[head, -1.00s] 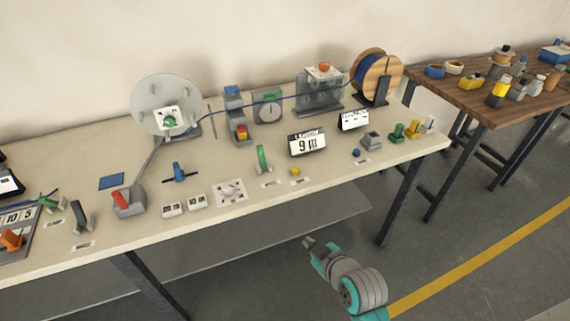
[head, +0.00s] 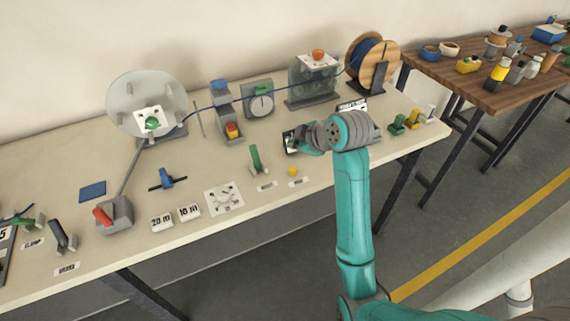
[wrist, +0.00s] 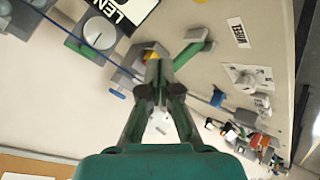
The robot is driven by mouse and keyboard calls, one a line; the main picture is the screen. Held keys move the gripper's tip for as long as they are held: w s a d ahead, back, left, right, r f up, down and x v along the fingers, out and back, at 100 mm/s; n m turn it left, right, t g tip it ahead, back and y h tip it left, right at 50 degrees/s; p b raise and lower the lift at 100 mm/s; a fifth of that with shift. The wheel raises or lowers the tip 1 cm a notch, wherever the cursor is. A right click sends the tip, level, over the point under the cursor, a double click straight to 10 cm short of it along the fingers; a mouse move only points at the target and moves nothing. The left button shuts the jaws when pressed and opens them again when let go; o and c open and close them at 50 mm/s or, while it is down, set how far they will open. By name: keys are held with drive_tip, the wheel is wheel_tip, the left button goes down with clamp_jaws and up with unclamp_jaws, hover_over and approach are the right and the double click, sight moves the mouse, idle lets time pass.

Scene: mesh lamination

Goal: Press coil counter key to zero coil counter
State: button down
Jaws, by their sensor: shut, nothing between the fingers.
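In the wrist view a sign with the letters "LEN" (wrist: 128,10) is cut off at the top edge. A small yellow round key (head: 292,171) sits in front of the display near the bench's front edge, with a small label (head: 295,182) beside it. I cannot tell from any readable text which key is the coil counter key. My gripper (head: 299,143) is shut and empty above the bench by the display. Its closed fingertips also show in the wrist view (wrist: 158,62).
A green lever (head: 256,160) stands left of the yellow key. A pillar with a red and yellow button (head: 232,130), a dial (head: 261,104) and a wooden spool (head: 374,62) stand behind. Green and yellow pieces (head: 408,122) stand at right. My arm covers part of the bench's right side.

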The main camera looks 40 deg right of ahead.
sight(294, 170)
drive_tip(key=shift+w+d+r, duration=0.3)
drive_tip(key=shift+w+r, duration=0.05)
drive_tip(key=shift+r, duration=0.2)
drive_tip(key=shift+f, duration=0.15)
drive_tip(key=shift+f, duration=4.3)
drive_tip(key=shift+f, duration=0.95)
drive_tip(key=shift+r, duration=1)
